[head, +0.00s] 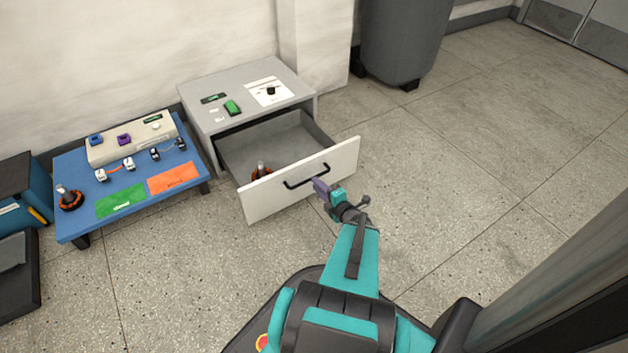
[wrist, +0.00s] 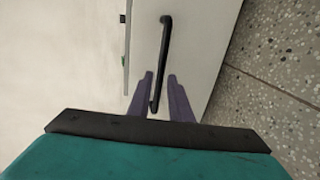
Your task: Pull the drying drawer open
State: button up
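The drying drawer (head: 345,158) stands well out of its grey cabinet (head: 205,118), with its inside showing. Its white front carries a black bar handle (head: 300,184), which also shows in the wrist view (wrist: 165,45). My gripper (head: 320,187) is at the front, close to the right part of the handle. In the wrist view its two purple fingers (wrist: 160,75) are apart, with the lower end of the handle between them and a gap on each side. I cannot tell how deep the handle sits between them. An orange and black part (head: 261,171) is inside the drawer, partly hidden by the front.
A blue bench (head: 88,216) with green and orange mats, small parts and an orange-ringed part stands left of the cabinet. A grey bin (head: 403,40) stands behind. The floor to the right is clear.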

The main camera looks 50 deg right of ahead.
jog(key=p+v, duration=0.2)
jog(key=v, duration=0.6)
jog(key=shift+s, duration=0.25)
dwell(0.4)
